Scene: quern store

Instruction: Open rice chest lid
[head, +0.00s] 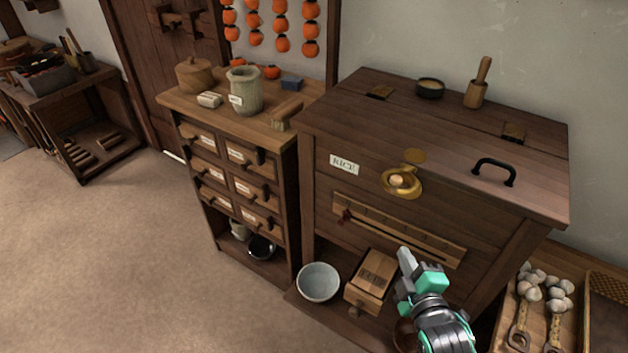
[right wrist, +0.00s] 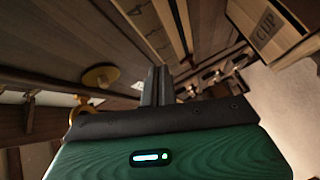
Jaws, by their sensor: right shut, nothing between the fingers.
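The rice chest (head: 330,215) is a large dark wooden box with a "RICE" label on its front. Its lid (head: 450,150) lies flat and closed, with a black bar handle (head: 493,172) near the front right edge. Brass parts also show in the right wrist view (right wrist: 100,76). My right gripper (head: 405,258) is shut and empty in front of the chest, below the latch and apart from it. My left gripper is out of view.
A "CUP" box (head: 370,283) and a pale bowl (head: 318,282) sit at the chest's foot. A drawer cabinet (head: 245,185) stands left; garlic (head: 530,290) lies right.

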